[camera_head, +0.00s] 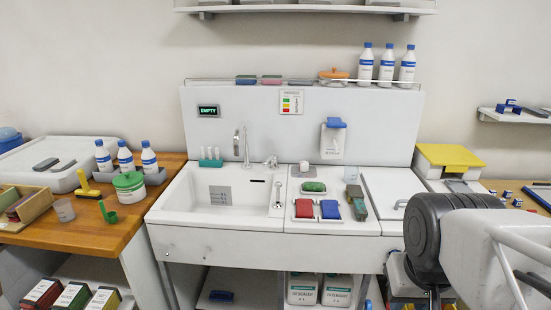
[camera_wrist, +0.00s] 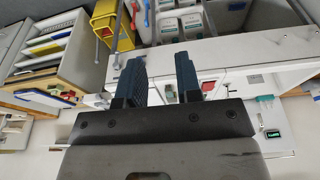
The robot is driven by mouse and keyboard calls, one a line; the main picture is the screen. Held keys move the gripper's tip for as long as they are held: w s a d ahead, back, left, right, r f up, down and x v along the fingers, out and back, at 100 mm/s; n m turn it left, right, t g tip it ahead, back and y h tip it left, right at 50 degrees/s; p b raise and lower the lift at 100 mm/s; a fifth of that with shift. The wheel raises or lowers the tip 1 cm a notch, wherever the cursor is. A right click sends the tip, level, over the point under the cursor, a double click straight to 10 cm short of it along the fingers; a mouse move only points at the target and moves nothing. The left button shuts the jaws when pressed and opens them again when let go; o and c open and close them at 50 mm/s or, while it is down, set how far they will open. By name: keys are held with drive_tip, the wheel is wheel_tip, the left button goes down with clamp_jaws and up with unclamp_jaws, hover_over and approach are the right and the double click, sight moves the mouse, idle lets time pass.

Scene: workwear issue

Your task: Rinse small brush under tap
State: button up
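A tall curved tap (camera_head: 243,146) stands behind the white sink basin (camera_head: 180,196), with a shorter fitting (camera_head: 271,162) to its right. I cannot tell for sure which item is the small brush. A grey-green tool (camera_head: 357,202) lies right of the basin. My gripper (camera_wrist: 160,75) is open and empty in the wrist view, its two dark fingers apart. It is not clearly visible in the head view.
A green-lidded pot (camera_head: 130,187) and several bottles stand at left. A yellow-lidded box (camera_head: 450,155) stands at right near my arm. The basin looks empty.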

drive_tip(key=shift+o, duration=0.8)
drive_tip(key=shift+w+r, duration=0.25)
drive_tip(key=shift+w, duration=0.15)
drive_tip(key=w+a+r, duration=0.1)
drive_tip(key=w+r, duration=0.2)
drive_tip(key=w, duration=0.4)
drive_tip(key=w+a+r+m, duration=0.1)
drive_tip(key=w+a+r, duration=0.15)
drive_tip(key=w, duration=0.45)
drive_tip(key=w+r, duration=0.3)
drive_tip(key=w, duration=0.4)
drive_tip(key=m+g+y, duration=0.2)
drive_tip(key=m+y, duration=0.1)
hover_over(269, 159)
drive_tip(key=d, duration=0.2)
wheel_tip(269, 159, down, 15)
drive_tip(key=shift+s+a, duration=0.15)
drive_tip(key=shift+s, duration=0.2)
drive_tip(key=shift+x, duration=3.85)
drive_tip(key=shift+w, duration=0.1)
